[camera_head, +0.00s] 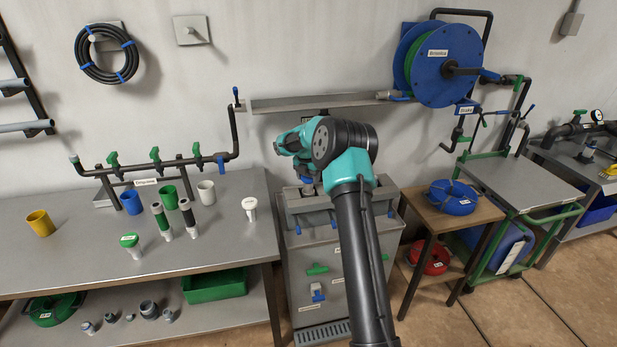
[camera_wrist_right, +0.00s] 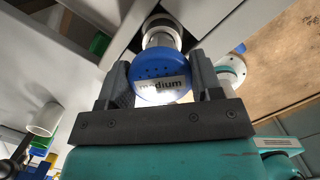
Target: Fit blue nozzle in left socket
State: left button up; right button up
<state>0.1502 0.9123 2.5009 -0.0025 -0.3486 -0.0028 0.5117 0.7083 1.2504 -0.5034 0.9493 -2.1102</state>
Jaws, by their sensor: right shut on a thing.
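The blue nozzle (camera_wrist_right: 160,72) has a round blue head with a "medium" label and a pale metallic stem. In the right wrist view it sits between the two fingers of my right gripper (camera_wrist_right: 165,88), which is shut on it. In the head view a bit of its blue head (camera_head: 308,186) shows below my right gripper (camera_head: 307,178), over the top of the grey manifold cabinet (camera_head: 294,262). My right arm hides much of the cabinet top, including the sockets. I cannot tell whether the stem is in a socket. My left gripper is not in view.
A green-headed nozzle (camera_head: 130,241) and a white-headed one (camera_head: 250,205) stand on the left workbench (camera_head: 85,270), near yellow (camera_head: 40,223), blue (camera_head: 131,202), green and white cups. A wooden stand (camera_head: 440,212) with coiled blue hose stands right of the cabinet.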

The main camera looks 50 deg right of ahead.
jog(key=shift+f, duration=0.75)
dwell(0.7)
jog(key=o, duration=1)
jog(key=shift+o, duration=0.3)
jog(key=shift+o, duration=0.7)
jog(key=shift+r, duration=0.1)
jog(key=shift+s+a+r, duration=0.1)
jog(key=shift+a+r, duration=0.05)
jog(key=shift+r, duration=0.95)
jog(key=shift+a+r, duration=0.2)
jog(key=shift+r, duration=0.95)
jog(key=shift+s+a+r, duration=0.1)
jog(key=shift+a+r, duration=0.05)
jog(key=shift+r, duration=0.95)
